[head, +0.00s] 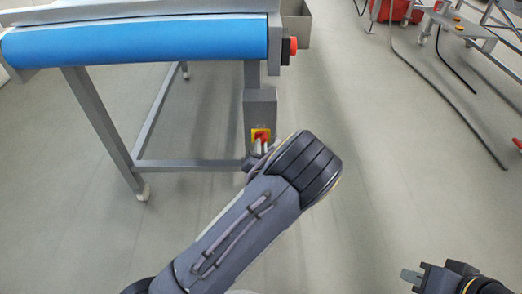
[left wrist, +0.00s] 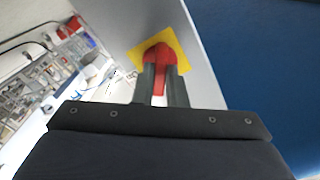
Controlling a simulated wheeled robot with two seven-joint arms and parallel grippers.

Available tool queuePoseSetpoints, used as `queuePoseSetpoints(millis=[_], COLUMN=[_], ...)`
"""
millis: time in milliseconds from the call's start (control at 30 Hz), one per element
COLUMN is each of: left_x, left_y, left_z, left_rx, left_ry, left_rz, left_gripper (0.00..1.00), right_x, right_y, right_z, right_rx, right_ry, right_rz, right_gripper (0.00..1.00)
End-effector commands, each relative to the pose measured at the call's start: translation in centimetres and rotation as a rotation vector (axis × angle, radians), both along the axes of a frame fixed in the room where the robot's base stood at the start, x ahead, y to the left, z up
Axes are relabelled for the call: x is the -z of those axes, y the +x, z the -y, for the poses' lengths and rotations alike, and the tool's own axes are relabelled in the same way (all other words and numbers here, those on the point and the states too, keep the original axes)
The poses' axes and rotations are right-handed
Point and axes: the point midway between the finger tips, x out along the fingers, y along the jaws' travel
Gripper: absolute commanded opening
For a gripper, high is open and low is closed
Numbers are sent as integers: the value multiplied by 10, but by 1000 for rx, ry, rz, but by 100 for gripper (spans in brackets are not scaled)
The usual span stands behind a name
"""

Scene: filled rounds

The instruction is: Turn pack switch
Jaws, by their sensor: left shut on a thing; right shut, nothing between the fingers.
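The pack switch is a red rotary knob (left wrist: 159,53) on a yellow square plate (left wrist: 181,32), set on a grey box (head: 259,108) on the leg of the conveyor. In the head view the switch (head: 261,134) shows just above my left arm's wrist. My left gripper (left wrist: 163,75) is shut on the red knob, one finger on each side of it. In the head view my left gripper is mostly hidden behind its own wrist. My right gripper (head: 411,275) is at the lower right, shut and empty, away from the switch.
The conveyor's blue belt (head: 140,40) runs across the upper left on a grey frame. A red button (head: 293,46) sticks out at its right end. A red container (head: 401,10) and metal stands are at the upper right. The floor between is mostly clear.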

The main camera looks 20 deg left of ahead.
Motion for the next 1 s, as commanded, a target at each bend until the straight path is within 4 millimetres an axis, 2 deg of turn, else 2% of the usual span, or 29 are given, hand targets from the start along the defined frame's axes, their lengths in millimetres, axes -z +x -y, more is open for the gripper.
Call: queuePoseSetpoints(millis=[233, 667, 700, 867, 1000], left_x=[1, 1, 1, 1, 0], left_y=[0, 0, 0, 0, 0], left_z=[0, 0, 0, 0, 0], left_rx=[-1, 0, 0, 0, 0], left_ry=[-73, -84, -84, -83, -83], left_rz=[19, 22, 22, 22, 22], left_gripper=[0, 0, 13, 34, 34], right_x=[7, 7, 7, 7, 7], right_y=[0, 0, 0, 0, 0], right_z=[0, 0, 0, 0, 0], right_rx=[0, 0, 0, 0, 0], right_ry=[0, 0, 0, 0, 0], right_rz=[0, 0, 0, 0, 0], right_gripper=[0, 0, 0, 0, 0])
